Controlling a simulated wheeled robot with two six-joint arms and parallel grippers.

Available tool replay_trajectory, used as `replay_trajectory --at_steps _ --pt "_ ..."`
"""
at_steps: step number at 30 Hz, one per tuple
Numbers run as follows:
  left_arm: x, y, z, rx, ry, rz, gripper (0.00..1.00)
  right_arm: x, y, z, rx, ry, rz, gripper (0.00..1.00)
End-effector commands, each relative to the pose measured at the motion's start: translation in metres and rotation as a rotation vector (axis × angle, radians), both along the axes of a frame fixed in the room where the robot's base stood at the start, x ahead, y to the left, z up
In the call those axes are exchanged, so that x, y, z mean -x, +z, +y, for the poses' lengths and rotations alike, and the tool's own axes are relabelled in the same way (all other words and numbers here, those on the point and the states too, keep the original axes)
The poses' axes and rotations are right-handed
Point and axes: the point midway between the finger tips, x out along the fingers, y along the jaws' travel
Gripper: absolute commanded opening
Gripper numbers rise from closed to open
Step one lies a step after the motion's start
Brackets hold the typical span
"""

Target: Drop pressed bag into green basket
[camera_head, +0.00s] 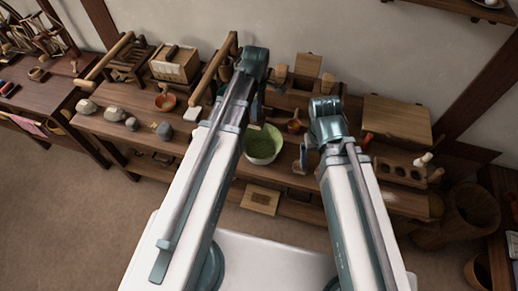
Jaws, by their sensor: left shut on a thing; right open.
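A round, light green vessel (263,145), the only green container I see, stands at the front of the wooden bench (150,133), partly behind my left arm. My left gripper (257,108) is just above and behind it, fingers pointing down. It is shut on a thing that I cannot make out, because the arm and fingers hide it. My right gripper (303,156) is open, low and to the right of the green vessel, with its fingers partly hidden. I cannot pick out the pressed bag for certain.
Grey stones (115,113) and an orange-brown bowl (165,102) lie on the left of the bench. A wooden box press (175,65) stands behind them. A large wooden board (397,118) and a block with holes (400,172) are on the right. A small wooden board (260,199) lies below.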

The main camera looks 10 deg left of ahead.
Motion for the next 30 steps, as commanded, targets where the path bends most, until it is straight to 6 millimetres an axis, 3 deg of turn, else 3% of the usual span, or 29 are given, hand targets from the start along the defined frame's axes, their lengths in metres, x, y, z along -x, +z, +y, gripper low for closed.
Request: replay_trajectory --at_steps 15,25,26,30 --pt "0.0 -0.055 0.0 0.0 0.0 0.0 0.0 0.0 -0.055 0.0 0.0 0.0 0.0 0.9" --pt "0.0 -0.056 0.0 0.0 0.0 0.0 0.0 0.0 -0.056 0.0 0.0 0.0 0.0 0.9" --pt "0.0 -0.056 0.0 0.0 0.0 0.0 0.27 0.0 -0.056 0.0 0.0 0.0 0.0 0.9" --pt "0.0 -0.056 0.0 0.0 0.0 0.0 0.52 0.0 -0.056 0.0 0.0 0.0 0.0 0.9"
